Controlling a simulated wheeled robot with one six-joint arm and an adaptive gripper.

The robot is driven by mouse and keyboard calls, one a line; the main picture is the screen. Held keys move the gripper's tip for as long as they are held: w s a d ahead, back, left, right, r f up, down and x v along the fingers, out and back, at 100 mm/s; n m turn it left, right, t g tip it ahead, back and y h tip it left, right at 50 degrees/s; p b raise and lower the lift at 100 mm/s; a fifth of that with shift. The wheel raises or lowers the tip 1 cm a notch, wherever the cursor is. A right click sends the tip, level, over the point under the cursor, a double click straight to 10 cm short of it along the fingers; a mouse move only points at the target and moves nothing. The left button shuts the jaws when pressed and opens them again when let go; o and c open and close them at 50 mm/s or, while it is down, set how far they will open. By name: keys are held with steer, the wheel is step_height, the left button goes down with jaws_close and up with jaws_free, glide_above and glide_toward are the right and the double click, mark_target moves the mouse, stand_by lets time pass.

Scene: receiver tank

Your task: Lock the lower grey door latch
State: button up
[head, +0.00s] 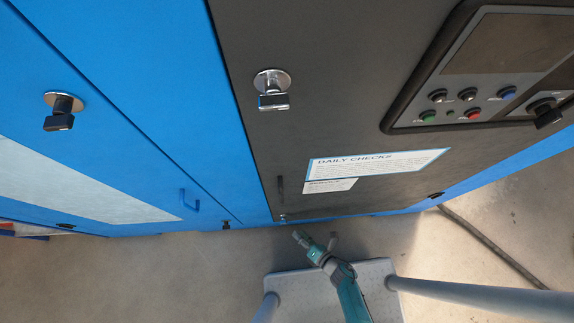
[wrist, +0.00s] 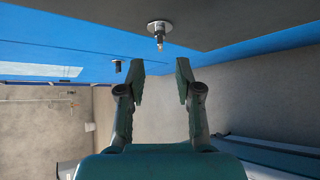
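The lower grey door latch (wrist: 159,30) shows in the wrist view as a round silver plate with a small knob, on the grey door (wrist: 225,15). My gripper (wrist: 161,67) is open and empty; the latch appears beyond the gap between its fingertips, apart from them. In the head view the lower latch (head: 283,217) is small and foreshortened at the grey door's lower left corner. My gripper (head: 303,238) is just below and right of it there. The knob's exact turn is hard to tell.
The upper grey door latch (head: 272,90) has a dark handle. A blue door latch (head: 63,110) is at left, and a lower blue door latch (wrist: 117,65) shows in the wrist view. A control panel (head: 480,95) is at right. Concrete floor (head: 150,270) lies open below.

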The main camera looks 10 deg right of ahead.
steer(key=shift+x, duration=4.6)
steer(key=shift+s, duration=0.1)
jaws_close()
